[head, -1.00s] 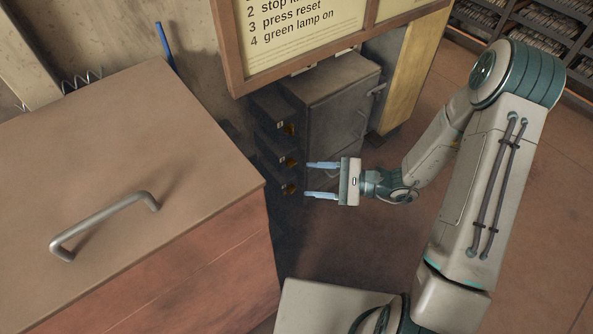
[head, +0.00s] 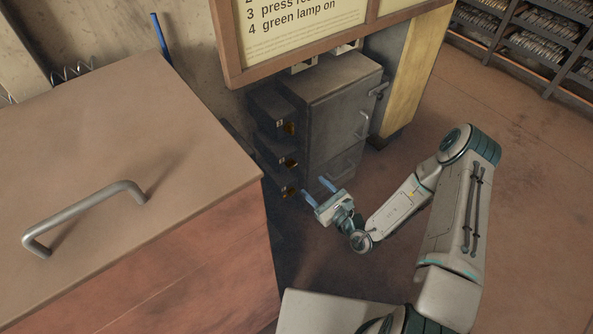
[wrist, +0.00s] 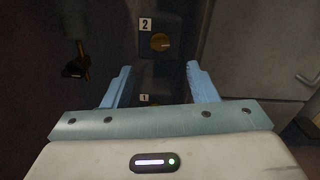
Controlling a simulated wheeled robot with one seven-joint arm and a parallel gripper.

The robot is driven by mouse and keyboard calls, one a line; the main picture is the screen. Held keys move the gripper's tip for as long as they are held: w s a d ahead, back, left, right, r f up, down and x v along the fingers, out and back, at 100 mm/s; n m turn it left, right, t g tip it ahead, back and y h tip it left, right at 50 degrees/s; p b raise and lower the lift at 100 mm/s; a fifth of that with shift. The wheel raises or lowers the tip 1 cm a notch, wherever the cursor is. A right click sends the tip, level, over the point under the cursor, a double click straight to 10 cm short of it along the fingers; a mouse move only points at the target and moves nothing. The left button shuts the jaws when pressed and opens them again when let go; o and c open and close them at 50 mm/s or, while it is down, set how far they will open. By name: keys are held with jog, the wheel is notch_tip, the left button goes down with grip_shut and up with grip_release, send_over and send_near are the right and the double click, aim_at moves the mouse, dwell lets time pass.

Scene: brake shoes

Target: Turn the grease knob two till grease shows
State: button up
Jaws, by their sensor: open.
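The grease knob two is a round orange-brown knob (wrist: 160,42) beside a "2" label (wrist: 145,24) in the wrist view. In the head view it appears to be the middle knob (head: 291,161) of a stack of three dark units. My gripper (head: 316,189) is open and empty, low in front of the stack near the lowest unit. In the wrist view, my gripper's fingers (wrist: 158,68) lie below knob two, apart from it. A "1" label (wrist: 145,98) shows between them; the knob beside it is mostly hidden. I cannot make out any grease.
A dark fitting (wrist: 75,68) hangs left of knob two. A grey cabinet (head: 335,115) with handles stands right of the stack. A brown-topped bench (head: 120,130) with a metal handle is at left. A framed sign (head: 300,45) hangs above.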

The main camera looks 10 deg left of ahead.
aim_at(293, 166)
jog(key=b+x, duration=0.2)
jog(key=x, duration=0.8)
jog(key=shift+a, duration=0.1)
jog(key=c, duration=1)
